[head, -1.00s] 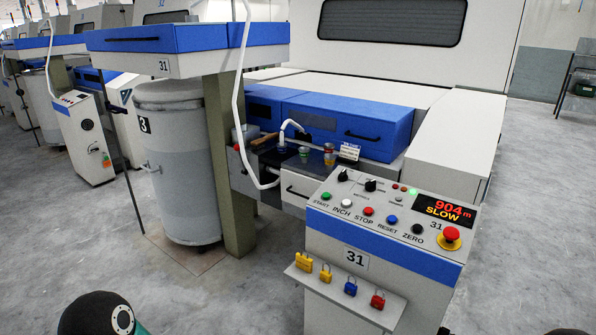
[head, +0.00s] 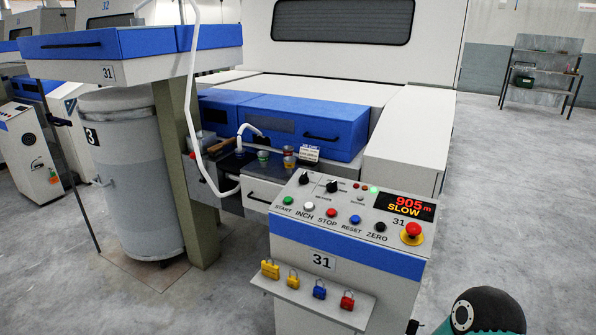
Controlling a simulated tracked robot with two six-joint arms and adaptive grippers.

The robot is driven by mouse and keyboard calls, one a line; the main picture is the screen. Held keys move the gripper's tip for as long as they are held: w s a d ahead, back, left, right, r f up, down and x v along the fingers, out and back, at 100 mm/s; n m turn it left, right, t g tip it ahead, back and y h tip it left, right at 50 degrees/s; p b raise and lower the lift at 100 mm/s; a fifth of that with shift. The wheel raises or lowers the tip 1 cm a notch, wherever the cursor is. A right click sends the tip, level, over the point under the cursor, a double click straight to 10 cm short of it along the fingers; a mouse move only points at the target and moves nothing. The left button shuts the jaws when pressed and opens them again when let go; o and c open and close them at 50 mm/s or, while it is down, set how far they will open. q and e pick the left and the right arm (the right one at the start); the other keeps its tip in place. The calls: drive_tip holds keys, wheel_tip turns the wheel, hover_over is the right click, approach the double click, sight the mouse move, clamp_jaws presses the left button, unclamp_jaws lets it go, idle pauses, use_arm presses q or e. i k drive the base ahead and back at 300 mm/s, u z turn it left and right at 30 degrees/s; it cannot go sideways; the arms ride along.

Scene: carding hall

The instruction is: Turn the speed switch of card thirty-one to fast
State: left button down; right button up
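The control panel of card thirty-one (head: 348,262) stands right of centre, with a "31" plate on its front. Its display (head: 411,207) reads "905 m" and "SLOW". Two black rotary switches sit at the panel's upper left: one (head: 304,178) at the corner and another (head: 332,186) to its right. Their small labels are too small to read for certain. A row of push buttons runs below them: start, inch, stop, reset, zero. A red emergency knob (head: 412,232) is at the right. Neither gripper is in view; a dark part of my arm shows at the bottom right.
Padlocks in yellow, blue and red hang on a ledge (head: 312,300) on the panel front. A can marked 3 (head: 125,175) and a post (head: 182,170) stand left. Small cups sit on a work shelf behind the panel. Floor at right is clear up to a rack (head: 541,75).

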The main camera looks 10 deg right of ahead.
sight(303, 180)
drive_tip(key=i, duration=0.9)
